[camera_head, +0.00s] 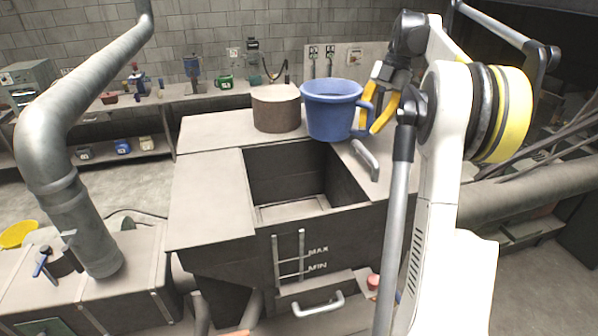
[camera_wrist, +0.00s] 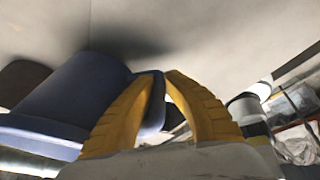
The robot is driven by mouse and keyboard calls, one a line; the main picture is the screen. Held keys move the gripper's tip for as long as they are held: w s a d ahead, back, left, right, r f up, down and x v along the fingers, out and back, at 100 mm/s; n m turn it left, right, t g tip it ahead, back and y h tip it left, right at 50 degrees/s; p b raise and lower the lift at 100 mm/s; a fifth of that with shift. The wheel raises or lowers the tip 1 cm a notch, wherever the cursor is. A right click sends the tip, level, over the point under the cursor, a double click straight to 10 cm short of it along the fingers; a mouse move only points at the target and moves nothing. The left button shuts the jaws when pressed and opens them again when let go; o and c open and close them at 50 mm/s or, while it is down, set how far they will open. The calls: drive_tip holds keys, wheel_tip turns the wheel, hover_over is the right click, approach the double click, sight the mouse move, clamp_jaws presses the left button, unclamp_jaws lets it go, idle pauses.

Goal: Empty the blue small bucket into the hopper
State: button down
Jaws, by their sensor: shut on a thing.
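The small blue bucket (camera_head: 331,112) is upright at the back right of the hopper's opening, in the head view. My gripper (camera_head: 375,113) is at its right side, with yellow fingers shut on the bucket's handle. In the wrist view the bucket (camera_wrist: 75,95) fills the left side, and the fingers (camera_wrist: 160,85) close around its handle. The hopper (camera_head: 215,195) is the large grey box with a dark square opening in its top. The bucket's contents are hidden from this angle. Whether the bucket touches the hopper's top is not clear.
A brown cylindrical container (camera_head: 276,110) stands on the hopper's top, left of the bucket. A thick grey pipe (camera_head: 60,140) stands at left. The hopper's left top is clear.

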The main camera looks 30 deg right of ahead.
sight(368, 123)
drive_tip(key=shift+s+r, duration=0.1)
drive_tip(key=shift+s, duration=0.1)
drive_tip(key=shift+w+a+n+t+h+b, duration=0.15)
drive_tip(key=shift+n+t+h+b, duration=0.2)
drive_tip(key=shift+h+b, duration=0.35)
drive_tip(key=shift+a+t+b, duration=0.1)
drive_tip(key=shift+t+b, duration=0.15)
drive_tip(key=shift+b, duration=0.1)
drive_tip(key=shift+s+a+r+t+h, duration=0.15)
drive_tip(key=shift+r+t+h, duration=0.1)
drive_tip(key=shift+r+h, duration=0.2)
drive_tip(key=shift+s+a+r+t+h, duration=0.15)
drive_tip(key=shift+r+t+h, duration=0.15)
drive_tip(key=shift+h, duration=0.25)
drive_tip(key=shift+a+f+h+b, duration=0.15)
drive_tip(key=shift+h+b, duration=0.35)
drive_tip(key=shift+b, duration=0.4)
drive_tip(key=shift+s+a+r+t+h+b, duration=0.15)
drive_tip(key=shift+a+r+t+h+b, duration=0.15)
drive_tip(key=shift+t+h+b, duration=0.35)
drive_tip(key=shift+a+r+m+t+h+b, duration=0.2)
drive_tip(key=shift+m+t+h+b, duration=0.35)
drive_tip(key=shift+h, duration=0.3)
